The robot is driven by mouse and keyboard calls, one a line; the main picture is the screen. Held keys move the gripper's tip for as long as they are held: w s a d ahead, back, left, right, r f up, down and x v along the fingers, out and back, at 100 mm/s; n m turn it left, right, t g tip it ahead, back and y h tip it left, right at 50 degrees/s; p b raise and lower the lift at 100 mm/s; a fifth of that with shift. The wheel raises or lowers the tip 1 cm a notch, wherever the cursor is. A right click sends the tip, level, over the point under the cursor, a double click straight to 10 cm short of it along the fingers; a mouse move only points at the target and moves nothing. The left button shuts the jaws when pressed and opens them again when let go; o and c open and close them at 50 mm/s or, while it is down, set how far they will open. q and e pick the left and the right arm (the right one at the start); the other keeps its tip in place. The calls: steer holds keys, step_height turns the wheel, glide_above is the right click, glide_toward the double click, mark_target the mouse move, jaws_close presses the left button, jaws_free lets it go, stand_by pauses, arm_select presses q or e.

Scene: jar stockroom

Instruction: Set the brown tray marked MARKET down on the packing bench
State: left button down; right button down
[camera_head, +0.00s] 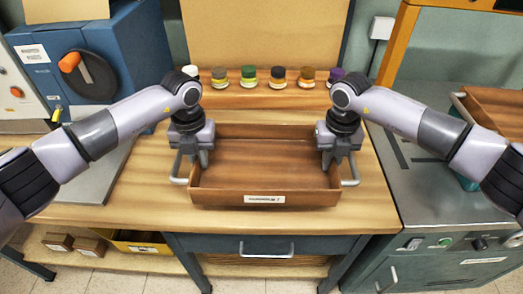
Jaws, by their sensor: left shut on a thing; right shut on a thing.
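A brown tray (265,190) with an empty inside is level over the middle of the wooden packing bench (100,205). Its front has a white label (264,199) whose print is too small to read. My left gripper (195,160) is shut on the tray's left side, by its metal handle (176,170). My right gripper (335,160) is shut on the right side, by the other handle (351,172). The fingers partly hide the grips. I cannot tell for sure whether the tray's underside touches the bench top.
Several small jars (249,76) stand in a row along the bench's back. A grey machine (440,195) with another brown tray (497,105) stands at right. Bare bench shows either side of the tray.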

mark_target(202, 171)
arm_select(q)
steer(key=shift+s, duration=0.1)
arm_select(e)
steer(key=shift+s, duration=0.1)
arm_select(q)
steer(key=shift+f, duration=0.15)
arm_select(e)
steer(key=shift+f, duration=0.15)
